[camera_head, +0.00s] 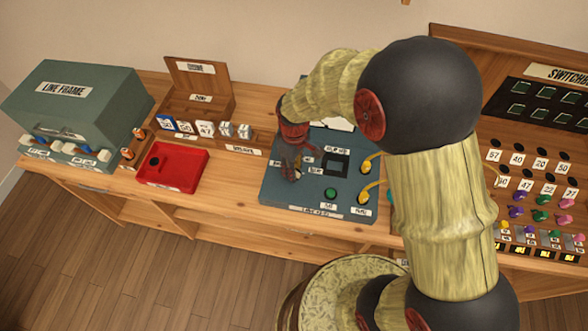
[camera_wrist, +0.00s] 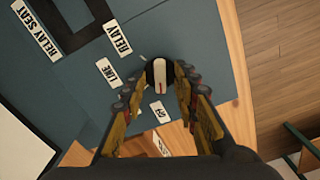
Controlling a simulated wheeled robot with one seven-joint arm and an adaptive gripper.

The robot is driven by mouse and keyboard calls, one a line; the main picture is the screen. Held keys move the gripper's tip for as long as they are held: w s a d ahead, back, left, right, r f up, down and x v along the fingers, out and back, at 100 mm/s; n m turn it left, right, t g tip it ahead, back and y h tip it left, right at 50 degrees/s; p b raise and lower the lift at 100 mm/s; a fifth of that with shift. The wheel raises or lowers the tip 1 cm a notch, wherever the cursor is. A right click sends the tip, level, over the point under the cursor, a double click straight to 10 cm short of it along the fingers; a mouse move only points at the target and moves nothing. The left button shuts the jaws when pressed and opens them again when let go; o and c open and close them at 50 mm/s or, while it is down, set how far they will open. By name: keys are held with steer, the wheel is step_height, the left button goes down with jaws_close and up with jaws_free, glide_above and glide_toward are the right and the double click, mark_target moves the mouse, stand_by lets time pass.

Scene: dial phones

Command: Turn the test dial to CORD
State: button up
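The test dial (camera_wrist: 159,72) shows in the wrist view as a round black knob with a white bar and a red mark at the bar's lower end. It sits on the blue-grey test panel (camera_head: 277,200). Labels LINE (camera_wrist: 108,73) and RELAY (camera_wrist: 118,37) lie up and left of it. A small label (camera_wrist: 160,142) below it is too small to read surely. My gripper (camera_wrist: 162,80) points down at the panel, with its fingers apart on either side of the dial; contact is not clear. In the head view my gripper (camera_head: 291,172) hides the dial.
Yellow cords (camera_head: 369,164) and a green button (camera_head: 331,194) are right of my gripper on the panel. A red tray (camera_head: 188,182) and the grey LINE FRAME box (camera_head: 75,100) stand left. The switchboard (camera_head: 545,105) stands right. The panel's edge lies close to the dial.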

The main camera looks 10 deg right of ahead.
steer(key=shift+f, duration=0.2)
steer(key=shift+c, duration=0.8)
jaws_close()
